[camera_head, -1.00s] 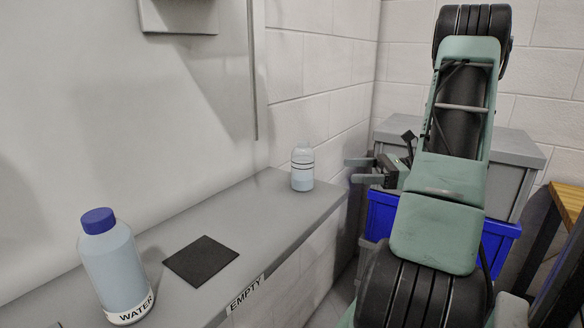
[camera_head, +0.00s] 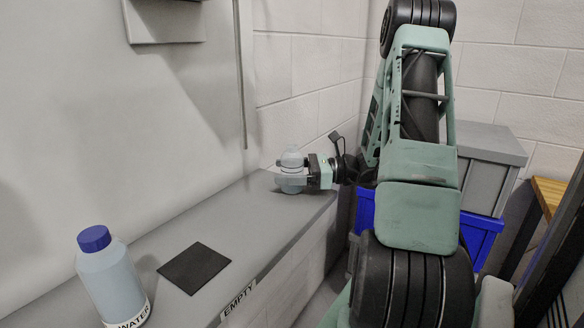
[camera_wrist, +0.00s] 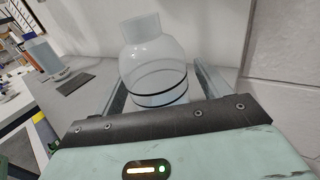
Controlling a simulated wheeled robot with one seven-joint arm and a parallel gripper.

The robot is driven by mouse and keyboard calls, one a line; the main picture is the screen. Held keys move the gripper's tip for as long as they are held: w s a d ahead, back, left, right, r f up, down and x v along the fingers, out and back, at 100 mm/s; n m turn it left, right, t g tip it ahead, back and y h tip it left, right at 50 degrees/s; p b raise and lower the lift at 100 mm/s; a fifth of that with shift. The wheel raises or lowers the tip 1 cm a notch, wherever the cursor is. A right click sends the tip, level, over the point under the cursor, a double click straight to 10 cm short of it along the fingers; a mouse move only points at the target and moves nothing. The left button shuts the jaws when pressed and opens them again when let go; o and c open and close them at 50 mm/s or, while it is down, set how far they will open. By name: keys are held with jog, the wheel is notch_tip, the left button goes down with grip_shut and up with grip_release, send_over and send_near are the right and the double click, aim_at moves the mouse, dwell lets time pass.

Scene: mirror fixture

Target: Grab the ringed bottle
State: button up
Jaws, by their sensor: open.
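The ringed bottle (camera_head: 292,157) is clear and pale with dark rings. It stands upright near the far end of the grey ledge. In the wrist view the ringed bottle (camera_wrist: 155,70) fills the space between my two fingers, with dark rings around its body. My gripper (camera_head: 279,172) is open, and its fingers reach around the bottle from the right, one on each side. In the wrist view my gripper (camera_wrist: 160,76) shows a narrow gap beside the right finger; contact on the left is unclear. The bottle's lower part is hidden there by the gripper body.
A bottle with a blue cap and a WATER label (camera_head: 108,275) stands at the near left of the ledge (camera_head: 235,215). A black square mat (camera_head: 194,268) lies beside it, near an EMPTY label (camera_head: 239,299). A wall rises behind the ledge. A blue crate (camera_head: 478,235) stands right.

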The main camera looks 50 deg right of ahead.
jog(key=shift+w+a, duration=0.3)
jog(key=shift+w, duration=0.1)
jog(key=c, duration=1.1)
jog(key=shift+r, duration=0.1)
